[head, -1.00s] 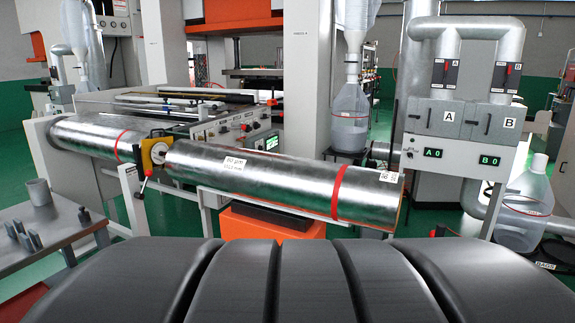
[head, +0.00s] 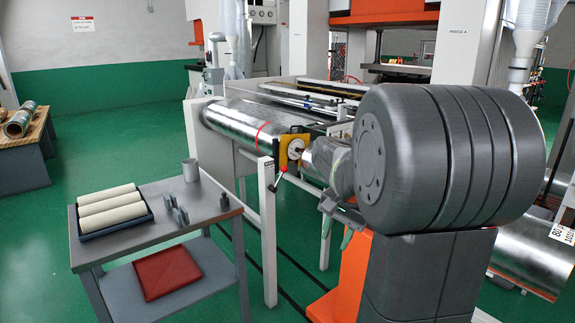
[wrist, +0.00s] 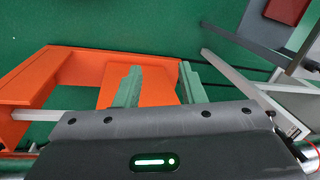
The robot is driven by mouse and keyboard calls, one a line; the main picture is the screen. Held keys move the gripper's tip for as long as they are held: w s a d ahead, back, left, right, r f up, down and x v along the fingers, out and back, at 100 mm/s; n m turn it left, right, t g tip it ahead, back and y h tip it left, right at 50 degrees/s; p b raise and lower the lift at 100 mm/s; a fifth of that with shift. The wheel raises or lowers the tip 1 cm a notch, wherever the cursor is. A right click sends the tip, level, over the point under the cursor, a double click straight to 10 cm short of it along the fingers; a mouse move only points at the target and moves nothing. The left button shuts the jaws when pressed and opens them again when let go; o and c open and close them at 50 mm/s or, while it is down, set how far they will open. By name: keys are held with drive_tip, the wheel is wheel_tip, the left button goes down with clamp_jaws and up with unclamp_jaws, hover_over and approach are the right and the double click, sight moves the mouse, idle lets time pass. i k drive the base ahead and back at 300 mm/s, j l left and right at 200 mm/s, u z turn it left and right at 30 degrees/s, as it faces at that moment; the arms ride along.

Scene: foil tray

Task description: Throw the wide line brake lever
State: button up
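In the head view a lever with a red knob and a dark handle (head: 279,178) hangs at the front of a yellow block (head: 293,149), at the end of the shiny foil roll (head: 240,128). I cannot read any label naming it as the wide line brake lever. My gripper (head: 340,232) is to the right of the lever and lower, apart from it, partly hidden by my arm. In the wrist view its two green fingers (wrist: 162,74) stand apart with nothing between them. The lever is not clearly seen in the wrist view.
A grey side table (head: 170,215) at left holds a tray (head: 110,224) of pale rolls, a cup (head: 190,170) and small metal pieces. A grey post (head: 266,230) stands below the lever. An orange base shows under my gripper (wrist: 60,80).

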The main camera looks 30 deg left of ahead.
sight(284, 169)
drive_tip(key=i+j, duration=0.7)
drive_tip(key=j, duration=0.2)
drive_tip(key=i+j+z, duration=0.1)
drive_tip(key=i+j, duration=0.25)
drive_tip(key=j, duration=0.15)
drive_tip(key=i+j, duration=0.35)
drive_tip(key=i+j+z, duration=0.1)
drive_tip(key=i+j, duration=0.2)
drive_tip(key=j, duration=0.3)
